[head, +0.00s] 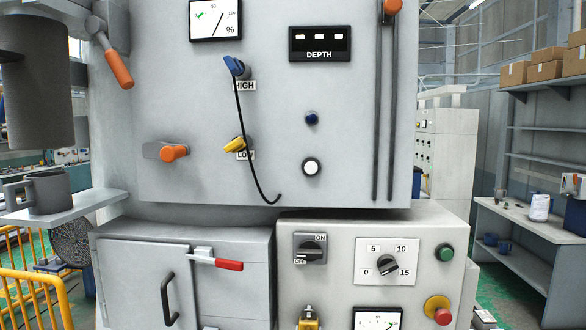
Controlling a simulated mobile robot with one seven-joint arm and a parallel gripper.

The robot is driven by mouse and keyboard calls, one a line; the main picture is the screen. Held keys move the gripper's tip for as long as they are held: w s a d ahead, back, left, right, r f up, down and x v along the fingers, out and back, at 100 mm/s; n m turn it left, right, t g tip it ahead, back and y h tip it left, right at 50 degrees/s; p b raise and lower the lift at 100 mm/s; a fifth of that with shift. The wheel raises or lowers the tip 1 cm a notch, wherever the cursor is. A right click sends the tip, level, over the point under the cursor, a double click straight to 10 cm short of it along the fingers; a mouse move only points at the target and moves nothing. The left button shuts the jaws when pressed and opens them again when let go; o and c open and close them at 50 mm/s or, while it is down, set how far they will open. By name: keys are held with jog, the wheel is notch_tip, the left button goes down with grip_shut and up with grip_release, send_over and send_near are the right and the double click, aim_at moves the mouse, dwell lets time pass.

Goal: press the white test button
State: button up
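The white test button (311,167) is a round white knob with a dark ring, low on the right half of the upper grey panel (270,120). A blue button (311,118) sits straight above it. No label shows beside the white button, and nothing covers it. I cannot tell whether it is pressed in. My gripper is not in view.
A black cable hangs from the blue plug (236,67) left of the button. Orange handles (174,153) stick out at the left. Below are a lower control box (340,290) with a rotary dial (387,265) and a cabinet with a red-handled latch (228,264).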

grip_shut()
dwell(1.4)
